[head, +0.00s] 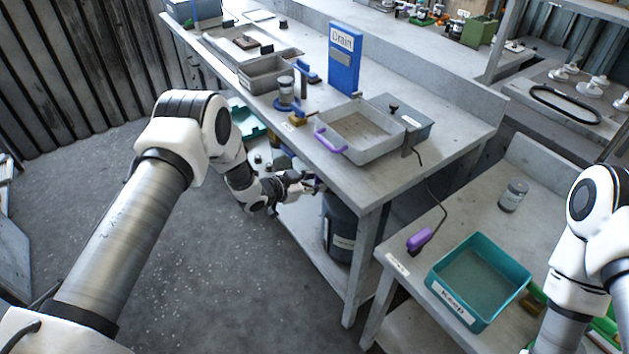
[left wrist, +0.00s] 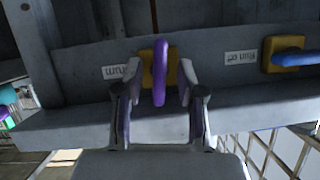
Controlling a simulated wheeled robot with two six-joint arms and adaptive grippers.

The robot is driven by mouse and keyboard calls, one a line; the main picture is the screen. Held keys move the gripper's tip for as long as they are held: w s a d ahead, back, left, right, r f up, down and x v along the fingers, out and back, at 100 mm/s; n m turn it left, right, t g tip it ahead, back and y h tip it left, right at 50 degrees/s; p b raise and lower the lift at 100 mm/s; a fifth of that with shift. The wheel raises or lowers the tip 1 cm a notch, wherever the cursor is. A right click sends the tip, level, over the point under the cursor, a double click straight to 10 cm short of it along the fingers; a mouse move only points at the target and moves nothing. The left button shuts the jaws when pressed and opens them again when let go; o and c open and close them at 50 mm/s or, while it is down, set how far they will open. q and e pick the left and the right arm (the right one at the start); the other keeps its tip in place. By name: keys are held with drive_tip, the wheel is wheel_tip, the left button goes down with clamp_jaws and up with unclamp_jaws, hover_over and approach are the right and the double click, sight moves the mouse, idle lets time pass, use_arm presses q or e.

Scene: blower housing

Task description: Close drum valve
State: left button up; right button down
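In the left wrist view a purple valve lever (left wrist: 160,72) stands out from a yellow plate (left wrist: 147,66) on a grey beam. A label beside it appears upside down and may read "Drum". My left gripper (left wrist: 157,78) is open, with one finger on each side of the purple lever and a visible gap to both. In the head view my left gripper (head: 312,186) is at the table's left side, below the top. A dark drum (head: 340,228) stands under the table, beyond the gripper. My right arm shows at the right edge; its gripper is out of view.
A second yellow plate with a blue lever (left wrist: 293,58) sits to the right on the same beam. The worktable (head: 335,180) carries a grey tray (head: 360,150), a blue "Drain" sign (head: 344,55) and a jar. A teal bin (head: 478,283) stands on the lower table. Open floor lies left.

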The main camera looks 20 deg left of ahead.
use_arm(q)
drive_tip(key=shift+c, duration=0.3)
clamp_jaws()
drive_tip(key=shift+m+b, duration=0.3)
drive_tip(key=shift+s+d+f+m+t+y+b, duration=0.15)
drive_tip(key=shift+m+t+y+b, duration=0.25)
drive_tip(key=shift+m+b, duration=0.25)
drive_tip(key=shift+w+f+m+t+y+b, duration=0.1)
drive_tip(key=shift+m+t+y+b, duration=0.25)
drive_tip(key=shift+m+b, duration=0.25)
drive_tip(key=shift+s+d+f+m+t+y+b, duration=0.1)
drive_tip(key=shift+m+t+y+b, duration=0.15)
drive_tip(key=shift+m+t+b, duration=1)
drive_tip(key=shift+s+a+m+t+y+b, duration=0.1)
drive_tip(key=shift+m+t+y+b, duration=0.2)
drive_tip(key=shift+m+b, duration=1.7)
drive_tip(key=shift+d+f+m+t+y+b, duration=0.15)
drive_tip(key=shift+m+t+b, duration=0.65)
drive_tip(key=shift+m+b, duration=0.8)
drive_tip(key=shift+r, duration=0.15)
